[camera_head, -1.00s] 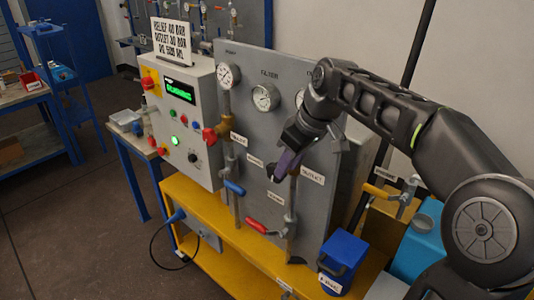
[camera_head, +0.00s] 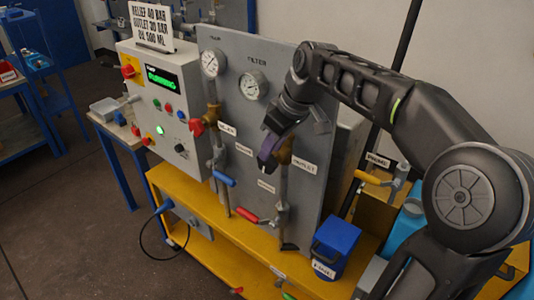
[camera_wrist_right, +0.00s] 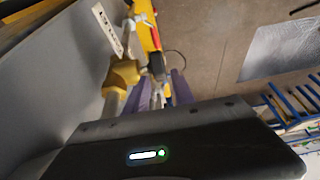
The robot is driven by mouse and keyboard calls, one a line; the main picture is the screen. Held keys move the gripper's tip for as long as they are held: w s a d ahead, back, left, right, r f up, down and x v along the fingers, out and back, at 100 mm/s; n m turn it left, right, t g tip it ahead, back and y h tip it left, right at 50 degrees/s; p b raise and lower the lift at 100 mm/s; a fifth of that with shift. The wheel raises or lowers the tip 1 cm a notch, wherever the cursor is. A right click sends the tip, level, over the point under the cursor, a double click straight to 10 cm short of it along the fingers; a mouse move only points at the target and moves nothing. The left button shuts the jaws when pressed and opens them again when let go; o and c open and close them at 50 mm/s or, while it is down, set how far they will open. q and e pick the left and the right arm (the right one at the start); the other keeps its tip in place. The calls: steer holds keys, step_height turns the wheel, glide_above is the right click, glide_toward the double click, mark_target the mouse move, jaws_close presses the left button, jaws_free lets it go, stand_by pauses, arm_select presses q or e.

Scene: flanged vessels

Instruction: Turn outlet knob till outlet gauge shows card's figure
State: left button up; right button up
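The card (camera_head: 152,25) on top of the control box reads relief 40 bar, outlet 30 bar and a 500 ml line. The outlet gauge is hidden behind my right arm in the head view. My right gripper (camera_head: 268,147), with purple fingers, is at the brass outlet valve (camera_head: 285,151) beside the OUTLET label. In the right wrist view the brass valve (camera_wrist_right: 122,73) and a dark knob (camera_wrist_right: 157,65) show beyond the fingers (camera_wrist_right: 157,95). The fingers stand apart, with the knob in line with their gap; contact is not clear. My left gripper is out of view.
Two gauges (camera_head: 212,63) (camera_head: 253,86) show on the grey panel (camera_head: 232,120). A red knob (camera_head: 197,127), blue handle (camera_head: 223,178) and red handle (camera_head: 246,214) stick out nearby. A blue container (camera_head: 336,243) stands on the yellow bench (camera_head: 185,192).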

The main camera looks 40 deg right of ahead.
mark_target(267, 163)
steer(key=shift+p+x, duration=0.3)
steer(key=shift+x, duration=1.65)
jaws_close()
